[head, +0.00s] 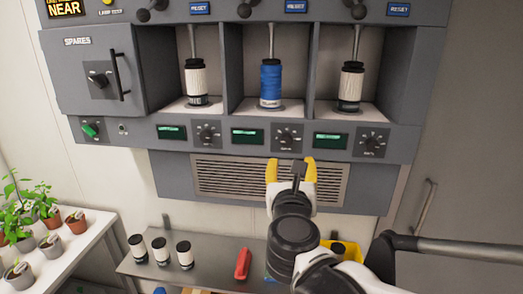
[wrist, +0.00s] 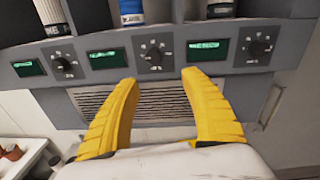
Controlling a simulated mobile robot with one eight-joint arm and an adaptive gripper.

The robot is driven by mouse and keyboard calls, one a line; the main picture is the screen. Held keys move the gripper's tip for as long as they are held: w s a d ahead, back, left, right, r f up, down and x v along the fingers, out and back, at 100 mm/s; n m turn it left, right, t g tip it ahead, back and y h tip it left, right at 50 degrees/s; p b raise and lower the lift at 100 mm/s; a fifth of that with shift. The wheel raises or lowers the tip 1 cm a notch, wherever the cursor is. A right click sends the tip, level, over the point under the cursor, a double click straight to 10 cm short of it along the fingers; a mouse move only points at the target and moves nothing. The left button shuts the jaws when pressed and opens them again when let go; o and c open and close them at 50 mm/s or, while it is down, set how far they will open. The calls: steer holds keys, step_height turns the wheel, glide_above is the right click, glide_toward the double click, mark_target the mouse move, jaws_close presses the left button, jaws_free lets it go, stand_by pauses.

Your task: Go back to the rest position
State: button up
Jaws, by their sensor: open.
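My gripper (head: 291,172) has yellow fingers. They stand apart with nothing between them, in front of the vent grille below the chamber panel. In the wrist view my gripper (wrist: 160,95) also shows open and empty, with the grille (wrist: 140,103) and a dial behind it. The grey chamber unit (head: 225,165) has three bays. A white cylinder (head: 196,82) hangs in the left bay, a blue cylinder (head: 270,84) in the middle bay and a white cylinder (head: 351,86) in the right bay. My gripper is below the bays, apart from all three.
Below stands a metal shelf (head: 205,278) with three white-and-black cylinders (head: 160,252), a red object (head: 243,263) and a yellow bin (head: 350,250), partly hidden by my arm. A white table (head: 75,255) at left holds potted plants. The spares cabinet (head: 92,75) is closed.

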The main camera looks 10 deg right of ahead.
steer(key=s+d+f+m+g+b, duration=0.3)
steer(key=s+d+f+m+b, duration=0.15)
steer(key=f+m, duration=0.6)
steer(key=s+d+f+m+g+b, duration=0.35)
steer(key=s+f+m+b, duration=0.25)
steer(key=f+m, duration=0.5)
steer(key=s+a+f+m+g+y+b, duration=0.3)
steer(key=s+f+m, duration=0.5)
steer(key=f+m, duration=0.4)
steer(key=a+y+b, duration=0.1)
steer(key=a+b, duration=0.1)
steer(key=a, duration=0.1)
steer(key=shift+y, duration=0.4)
